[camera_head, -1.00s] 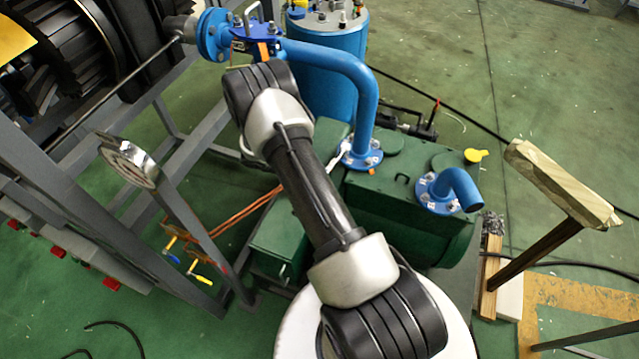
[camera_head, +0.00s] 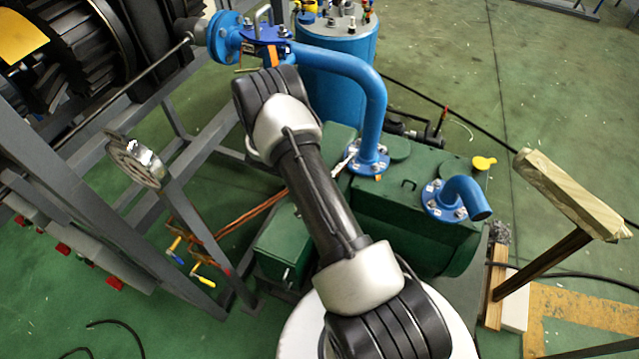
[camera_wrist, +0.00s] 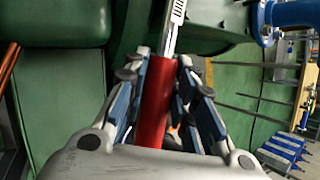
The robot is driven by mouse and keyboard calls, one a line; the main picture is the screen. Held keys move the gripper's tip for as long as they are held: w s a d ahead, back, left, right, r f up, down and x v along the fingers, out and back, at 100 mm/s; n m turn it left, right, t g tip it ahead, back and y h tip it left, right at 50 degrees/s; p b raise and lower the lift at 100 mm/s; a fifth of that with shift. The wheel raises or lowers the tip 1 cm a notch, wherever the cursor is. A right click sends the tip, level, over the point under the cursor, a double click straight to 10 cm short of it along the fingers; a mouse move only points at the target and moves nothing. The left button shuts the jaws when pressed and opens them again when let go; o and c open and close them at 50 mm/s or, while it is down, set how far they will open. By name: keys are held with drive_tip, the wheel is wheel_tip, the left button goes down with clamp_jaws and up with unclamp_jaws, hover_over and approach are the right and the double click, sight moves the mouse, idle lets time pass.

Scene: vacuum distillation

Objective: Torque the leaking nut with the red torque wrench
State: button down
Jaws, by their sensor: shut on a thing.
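In the wrist view my gripper (camera_wrist: 163,85) is shut on the red handle of the torque wrench (camera_wrist: 154,108). The wrench's metal shaft (camera_wrist: 176,28) points away from the fingers to the top of the picture, and its far end is cut off. Blue flanges with bolts show on the pipe at the upper left (camera_head: 228,38), at the pipe's foot (camera_head: 369,163) and at the short elbow (camera_head: 442,202). I cannot tell which nut leaks.
A green pump housing (camera_head: 410,215) stands below the blue pipe (camera_head: 372,95), with a blue tank (camera_head: 335,75) behind. Green floor is open at upper right.

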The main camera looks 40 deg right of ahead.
drive_tip(key=shift+r, duration=0.1)
drive_tip(key=shift+r+p, duration=2.85)
drive_tip(key=shift+r, duration=1.4)
drive_tip(key=shift+w, duration=0.1)
